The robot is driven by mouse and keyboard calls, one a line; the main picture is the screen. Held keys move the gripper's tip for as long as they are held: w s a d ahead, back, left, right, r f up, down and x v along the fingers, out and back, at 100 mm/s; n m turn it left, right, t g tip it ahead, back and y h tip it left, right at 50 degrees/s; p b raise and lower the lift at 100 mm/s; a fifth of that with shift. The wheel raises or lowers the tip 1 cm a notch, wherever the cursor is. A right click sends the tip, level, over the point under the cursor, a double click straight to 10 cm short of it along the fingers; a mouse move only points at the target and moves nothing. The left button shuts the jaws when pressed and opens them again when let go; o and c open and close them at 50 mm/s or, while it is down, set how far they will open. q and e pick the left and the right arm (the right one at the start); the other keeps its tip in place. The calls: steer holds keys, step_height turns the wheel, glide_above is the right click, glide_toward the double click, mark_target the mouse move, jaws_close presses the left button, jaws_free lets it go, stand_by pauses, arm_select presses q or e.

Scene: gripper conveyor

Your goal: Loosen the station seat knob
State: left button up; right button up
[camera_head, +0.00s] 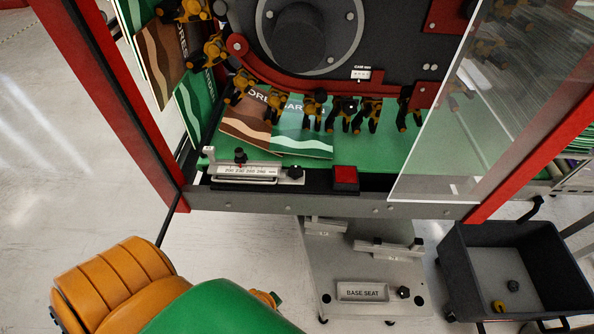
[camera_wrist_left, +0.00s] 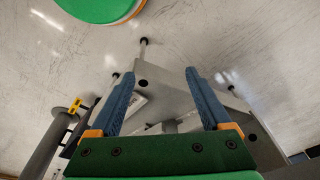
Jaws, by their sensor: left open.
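A grey metal stand (camera_head: 335,255) under the machine carries a plate labelled BASE SEAT (camera_head: 362,292). A small black knob (camera_head: 403,292) sits just right of that label. My left arm comes in from the lower left of the head view, and its green link hides most of the gripper. In the left wrist view my left gripper (camera_wrist_left: 159,73) is open, its two blue fingers apart with nothing held between them. A grey plate (camera_wrist_left: 172,100) shows beyond and between the fingers. I cannot make out the knob in that view. My right gripper is not in view.
A dark bin (camera_head: 460,262) with small parts stands to the right of the stand. Above are the machine's front rail (camera_head: 330,204), a scale (camera_head: 245,172) with another black knob (camera_head: 296,172), and a red button (camera_head: 345,178). Open floor lies left of the stand.

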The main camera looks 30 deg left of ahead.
arm_select(q)
steer(key=w+a+r+m+t+y+b, duration=0.15)
steer(key=w+r+m+t+b, duration=0.35)
steer(key=w+r, duration=0.7)
steer(key=w+a+r+t+y+b, duration=0.1)
steer(key=w+a+r+t+b, duration=0.15)
steer(key=w+r+t, duration=0.75)
steer(key=w+d+r+m+t+h, duration=0.2)
steer(key=w+d+r+m+h, duration=0.15)
steer(key=r+m, duration=0.35)
steer(key=w+d+r+m+t+h, duration=0.1)
steer(key=w+d+r+m+h, duration=0.3)
steer(key=r, duration=0.5)
steer(key=d+r+m+g+h, duration=0.2)
steer(key=d+m+g+h, duration=0.15)
steer(key=m+h, duration=0.55)
steer(key=m+g+y, duration=1.2)
steer(key=m, duration=0.2)
glide_toward(294, 170)
steer(key=shift+g, duration=0.25)
steer(key=x, duration=0.8)
steer(key=shift+w+d, duration=0.1)
steer(key=shift+w, duration=0.15)
